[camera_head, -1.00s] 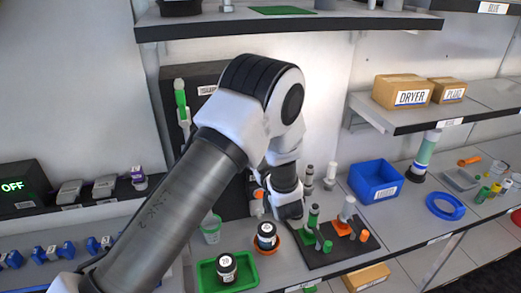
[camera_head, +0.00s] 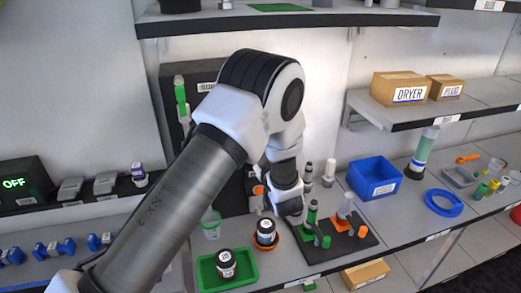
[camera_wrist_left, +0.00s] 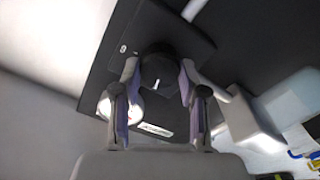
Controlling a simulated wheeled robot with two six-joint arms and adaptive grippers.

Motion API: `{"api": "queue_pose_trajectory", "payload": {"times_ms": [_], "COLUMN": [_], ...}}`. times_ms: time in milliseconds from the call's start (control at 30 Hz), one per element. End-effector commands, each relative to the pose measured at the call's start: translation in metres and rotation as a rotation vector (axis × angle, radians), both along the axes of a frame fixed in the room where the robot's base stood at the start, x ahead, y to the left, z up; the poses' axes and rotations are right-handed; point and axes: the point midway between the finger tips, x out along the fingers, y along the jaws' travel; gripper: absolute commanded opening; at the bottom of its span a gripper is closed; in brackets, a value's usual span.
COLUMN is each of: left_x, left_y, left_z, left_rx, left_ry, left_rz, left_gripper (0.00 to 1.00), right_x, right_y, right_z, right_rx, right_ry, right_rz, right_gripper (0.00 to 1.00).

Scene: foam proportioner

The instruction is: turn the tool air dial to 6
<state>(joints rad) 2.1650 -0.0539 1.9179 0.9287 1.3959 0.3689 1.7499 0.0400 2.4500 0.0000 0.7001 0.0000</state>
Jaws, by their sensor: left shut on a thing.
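A round black dial (camera_wrist_left: 160,70) with a short white pointer line sits on a black panel (camera_wrist_left: 190,38) in the left wrist view. A small "0" is printed on the panel near the dial. My left gripper (camera_wrist_left: 158,86) has one finger on each side of the dial and is shut on it. A pale round face, perhaps a gauge, is partly hidden behind one finger. In the head view my left arm covers much of the black panel (camera_head: 233,200), and the dial and fingertips are hidden. My right gripper is not in view.
A green-handled part (camera_head: 181,95) stands on the panel's left. Below are a green tray (camera_head: 246,278) with a dark jar, another jar (camera_head: 266,232), and a black board (camera_head: 365,241) with green and orange pieces. A blue bin (camera_head: 375,180) stands to the right.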

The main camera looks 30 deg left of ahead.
Motion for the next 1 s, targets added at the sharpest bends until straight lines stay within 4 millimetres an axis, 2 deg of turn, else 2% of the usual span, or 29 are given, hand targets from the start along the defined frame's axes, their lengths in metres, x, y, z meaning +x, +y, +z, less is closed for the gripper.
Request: {"api": "queue_pose_trajectory", "payload": {"times_ms": [500,1000], "left_x": [0.0011,0.0004], "left_y": [0.0003,0.0008], "left_z": [0.0018,0.0028], "left_rx": [0.289,0.597], "left_ry": [0.331,0.694], "left_rz": [0.001,0.003], "left_gripper": [0.08,0.08], "right_x": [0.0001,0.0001], "right_y": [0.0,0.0], "right_z": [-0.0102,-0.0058], "right_rx": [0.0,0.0], "right_ry": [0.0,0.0], "right_rz": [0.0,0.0], "right_gripper": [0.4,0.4]}}
